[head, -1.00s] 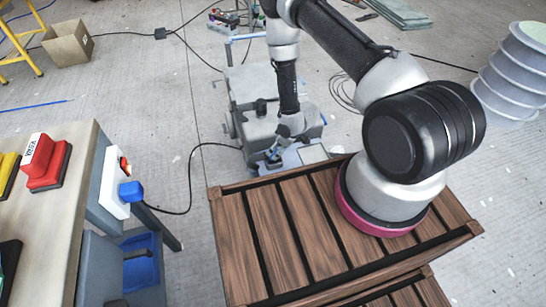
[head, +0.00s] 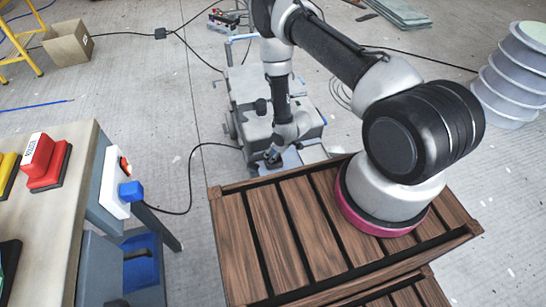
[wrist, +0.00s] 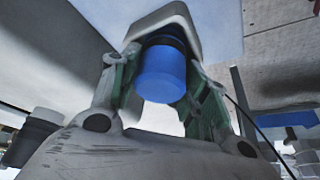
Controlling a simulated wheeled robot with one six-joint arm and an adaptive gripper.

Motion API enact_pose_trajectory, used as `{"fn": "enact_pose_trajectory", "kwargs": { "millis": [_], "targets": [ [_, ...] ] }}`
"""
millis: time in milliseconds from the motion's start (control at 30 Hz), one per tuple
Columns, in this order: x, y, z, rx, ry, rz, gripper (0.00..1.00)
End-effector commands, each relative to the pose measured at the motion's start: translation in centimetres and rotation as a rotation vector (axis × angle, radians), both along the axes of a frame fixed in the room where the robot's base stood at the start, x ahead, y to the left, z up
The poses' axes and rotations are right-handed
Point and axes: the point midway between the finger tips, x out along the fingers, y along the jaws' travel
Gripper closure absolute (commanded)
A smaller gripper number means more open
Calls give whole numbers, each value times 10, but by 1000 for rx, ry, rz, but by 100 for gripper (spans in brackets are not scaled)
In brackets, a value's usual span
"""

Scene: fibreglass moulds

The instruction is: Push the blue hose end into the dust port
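The blue hose end (wrist: 162,74) shows in the wrist view as a short blue cylinder between the green-padded fingers of my gripper (wrist: 160,82). The pads flank it and look to touch it near the tips. Its far end meets a dark ring, which I take for the dust port (wrist: 167,38), under a pale grey housing (wrist: 190,18). How deep it sits is hidden. In the head view my gripper (head: 274,160) points down at the front of a grey wheeled machine (head: 250,95), and the hose end cannot be made out there.
A slatted wooden crate (head: 270,225) fills the near middle. A bench (head: 70,215) at left carries red and yellow blocks and a white box (head: 113,185) with a blue plug (head: 131,191). A black cable (head: 191,180) runs from there to the machine. Stacked grey spools (head: 510,80) stand at right.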

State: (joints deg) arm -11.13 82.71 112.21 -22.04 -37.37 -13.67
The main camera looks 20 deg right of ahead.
Motion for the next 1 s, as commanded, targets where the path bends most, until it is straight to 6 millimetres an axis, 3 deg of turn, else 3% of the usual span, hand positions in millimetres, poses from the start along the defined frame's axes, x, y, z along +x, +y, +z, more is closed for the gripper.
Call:
{"fn": "enact_pose_trajectory", "kwargs": {
  "millis": [467, 1000],
  "targets": [
    [1, 0, 7, 0, -1, 0, 76],
    [1, 0, 89, 1, -2, 0, 76]
  ]
}}
